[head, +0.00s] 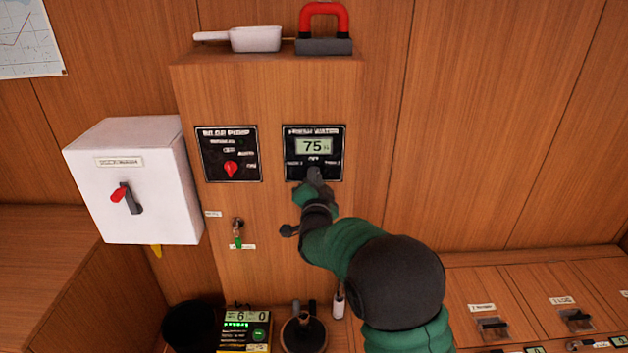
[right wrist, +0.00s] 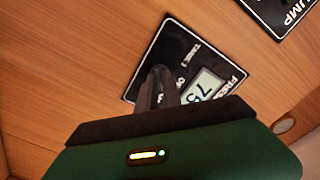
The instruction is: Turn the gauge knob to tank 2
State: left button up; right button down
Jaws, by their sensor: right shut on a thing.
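The fresh water gauge panel (head: 335,143) is a black plate on the wooden cabinet front, with a lit display (head: 313,147) reading 75. Small labels flank an OFF mark below the display. My right gripper (head: 314,176) is at the lower middle of this panel, where it hides the knob, so the knob's pointing direction cannot be seen. In the right wrist view the fingers (right wrist: 158,92) are shut against the panel (right wrist: 150,68), close to the TANK 1 and OFF lettering. The display also shows there (right wrist: 203,88), tilted. My left gripper is not in view.
A bilge pump panel (head: 229,153) with a red knob is left of the gauge. A white switch box (head: 134,185) with a red-handled lever is further left. A key (head: 238,230) hangs below. A scoop (head: 245,39) and red-handled object (head: 323,30) lie on top.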

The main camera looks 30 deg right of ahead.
jog(key=c, duration=1.5)
grip_release()
jog(key=shift+s, duration=0.1)
jog(key=v, duration=1.6)
jog(key=shift+s+a+f+p, duration=0.1)
jog(key=shift+s+p, duration=0.25)
jog(key=shift+s, duration=0.05)
